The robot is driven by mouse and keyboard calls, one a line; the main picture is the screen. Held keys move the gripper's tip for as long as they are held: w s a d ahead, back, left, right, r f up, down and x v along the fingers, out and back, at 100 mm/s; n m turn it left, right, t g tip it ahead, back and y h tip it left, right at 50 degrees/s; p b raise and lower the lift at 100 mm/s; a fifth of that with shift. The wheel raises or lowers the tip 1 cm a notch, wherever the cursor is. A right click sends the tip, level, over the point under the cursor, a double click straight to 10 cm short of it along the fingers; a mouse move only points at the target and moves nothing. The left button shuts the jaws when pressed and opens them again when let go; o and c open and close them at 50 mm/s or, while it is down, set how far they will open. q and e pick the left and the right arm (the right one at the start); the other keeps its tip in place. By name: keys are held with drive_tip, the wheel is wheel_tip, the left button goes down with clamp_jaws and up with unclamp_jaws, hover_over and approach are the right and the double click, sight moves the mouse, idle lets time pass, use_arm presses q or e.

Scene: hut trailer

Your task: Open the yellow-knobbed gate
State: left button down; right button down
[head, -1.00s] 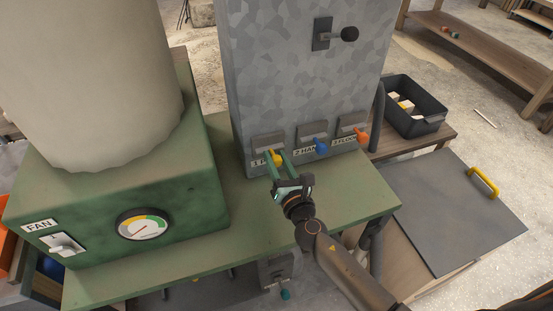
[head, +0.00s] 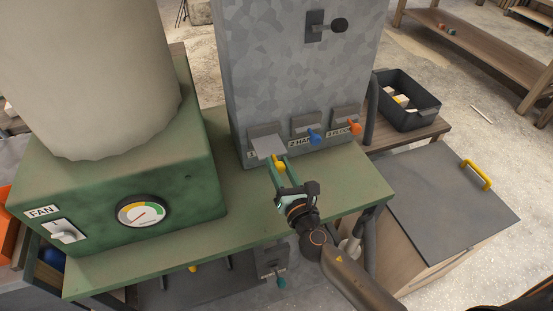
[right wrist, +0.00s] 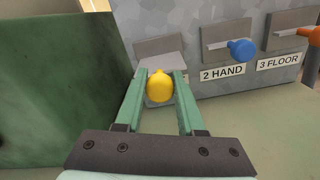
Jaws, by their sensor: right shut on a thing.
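The yellow knob (head: 279,161) is on gate 1, the leftmost of three gates low on the grey metal column. Its grey plate (head: 267,146) stands out from the column toward me. My right gripper (head: 277,165) is shut on the yellow knob. In the right wrist view the knob (right wrist: 160,86) sits between the two green fingers. The gate's number label is mostly hidden. The blue knob (head: 314,136) of gate "2 HAND" and the orange knob (head: 355,128) of gate "3 FLOOR" are to the right. My left gripper is not in view.
A green fan housing (head: 110,190) with a gauge and switch stands close left of the gate. The green bench top (head: 330,190) is clear in front. A black lever (head: 338,25) is higher on the column. A black bin (head: 408,118) stands at right.

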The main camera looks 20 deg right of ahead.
drive_tip(key=shift+s, duration=0.15)
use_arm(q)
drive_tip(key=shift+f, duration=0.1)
use_arm(e)
drive_tip(key=c, duration=0.5)
unclamp_jaws()
use_arm(q)
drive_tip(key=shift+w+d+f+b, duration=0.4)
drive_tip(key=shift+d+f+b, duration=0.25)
drive_tip(key=shift+b, duration=0.6)
use_arm(e)
drive_tip(key=s, duration=1.2)
drive_tip(key=shift+s+d, duration=0.1)
drive_tip(key=shift+d, duration=0.1)
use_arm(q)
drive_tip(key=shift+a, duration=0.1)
